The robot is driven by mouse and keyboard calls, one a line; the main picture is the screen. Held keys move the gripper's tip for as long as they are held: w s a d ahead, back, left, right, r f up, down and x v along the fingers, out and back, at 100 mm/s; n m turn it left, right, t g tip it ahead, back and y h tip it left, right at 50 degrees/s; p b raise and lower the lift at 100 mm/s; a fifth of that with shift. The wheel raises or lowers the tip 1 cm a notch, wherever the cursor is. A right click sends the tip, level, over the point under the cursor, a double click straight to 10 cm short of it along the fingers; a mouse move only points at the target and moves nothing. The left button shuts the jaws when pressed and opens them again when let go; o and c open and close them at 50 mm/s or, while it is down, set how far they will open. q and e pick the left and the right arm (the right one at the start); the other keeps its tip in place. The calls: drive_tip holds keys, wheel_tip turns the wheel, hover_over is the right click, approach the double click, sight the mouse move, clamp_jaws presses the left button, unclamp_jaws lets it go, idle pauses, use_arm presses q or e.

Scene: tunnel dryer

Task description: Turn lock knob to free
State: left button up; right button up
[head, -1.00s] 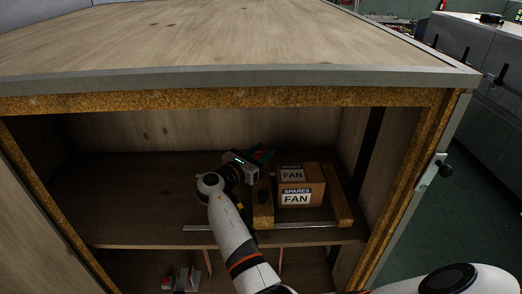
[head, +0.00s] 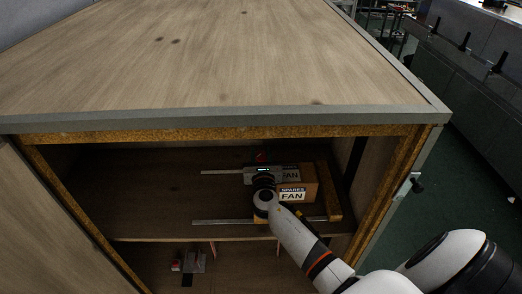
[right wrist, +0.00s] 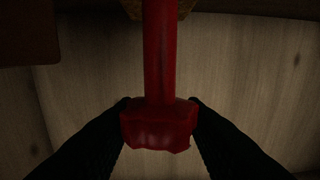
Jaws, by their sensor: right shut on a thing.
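In the right wrist view, the black fingers of my gripper (right wrist: 159,108) are shut around a red knob-like block (right wrist: 158,130) at the end of a red bar (right wrist: 160,50). A small bit of red (head: 260,156) shows at the gripper in the head view; the rest of that part is hidden behind the gripper. I cannot tell whether it is the lock knob. A black knob (head: 418,187) on a pale bracket sits on the cabinet's right side, away from my grippers. My left gripper is not in view.
The cardboard box (head: 309,186) labelled SPARES FAN stands between wooden bars; the right bar (head: 328,190) is visible. A metal strip (head: 220,221) lies along the shelf front. The shelf's left part (head: 130,200) is free. The cabinet top (head: 190,60) overhangs the opening.

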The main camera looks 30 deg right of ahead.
sight(261, 153)
drive_tip(key=shift+r+n+t+y, duration=0.1)
drive_tip(key=shift+n+t+y, duration=0.5)
drive_tip(key=shift+y, duration=0.4)
drive_tip(key=o, duration=1)
drive_tip(key=shift+w, duration=0.1)
wheel_tip(261, 153, up, 9)
drive_tip(key=p, duration=0.3)
drive_tip(key=shift+d+f, duration=0.1)
drive_tip(key=shift+f, duration=0.1)
drive_tip(key=shift+r, duration=0.6)
